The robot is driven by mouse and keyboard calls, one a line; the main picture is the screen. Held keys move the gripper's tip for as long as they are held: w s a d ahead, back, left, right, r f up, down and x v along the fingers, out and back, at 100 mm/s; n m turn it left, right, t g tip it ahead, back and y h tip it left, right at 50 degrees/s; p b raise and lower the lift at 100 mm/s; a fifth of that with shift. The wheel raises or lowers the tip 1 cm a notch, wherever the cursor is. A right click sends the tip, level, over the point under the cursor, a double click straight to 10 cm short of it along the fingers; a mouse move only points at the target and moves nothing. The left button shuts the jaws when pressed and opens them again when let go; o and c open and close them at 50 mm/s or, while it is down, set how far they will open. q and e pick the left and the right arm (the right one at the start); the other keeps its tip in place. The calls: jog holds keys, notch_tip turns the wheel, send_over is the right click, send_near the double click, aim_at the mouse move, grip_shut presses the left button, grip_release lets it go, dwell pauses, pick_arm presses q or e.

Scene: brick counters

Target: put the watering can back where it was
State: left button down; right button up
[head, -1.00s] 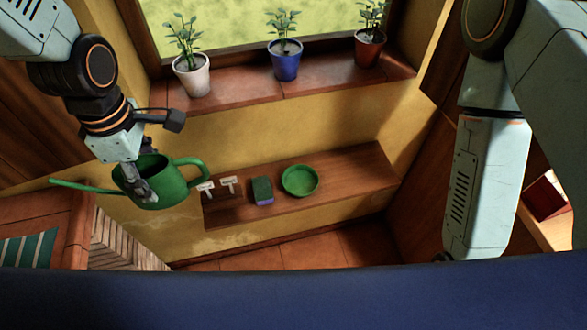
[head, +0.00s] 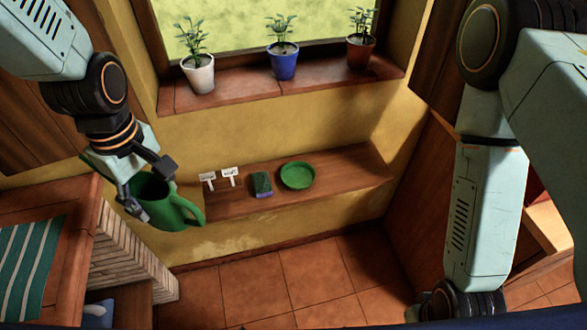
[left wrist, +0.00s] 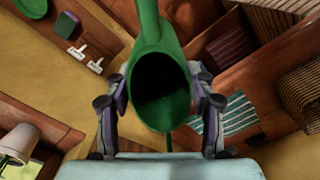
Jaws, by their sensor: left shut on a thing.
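The green watering can (head: 170,214) is held in the air by my left gripper (head: 140,193), in front of the left end of the low wooden shelf (head: 335,177). In the left wrist view the can (left wrist: 160,85) sits between the two fingers, its dark opening facing the camera. My left gripper is shut on the can's body. In the head view the handle points right, and the spout is mostly hidden behind the gripper. My right arm shows at the right, but its fingers are out of view.
The shelf holds white plant labels (head: 229,174), a green and purple sponge (head: 262,184) and a green dish (head: 298,175). The sill above holds a white pot (head: 199,74), a blue pot (head: 283,61) and a brown pot (head: 360,51). A counter with a striped cloth (head: 28,262) is at left.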

pick_arm(q)
jog(key=w+d+f+m+b, duration=0.2)
jog(key=f+m+b, duration=0.4)
jog(key=f+b, duration=0.3)
jog(key=w+d+f+m+b, duration=0.2)
jog(key=f+m+b, duration=0.4)
jog(key=f+b, duration=0.3)
jog(key=shift+w+d+f+b, duration=0.2)
jog(key=shift+d+b, duration=0.25)
jog(key=shift+b, duration=0.75)
jog(key=shift+w, duration=0.15)
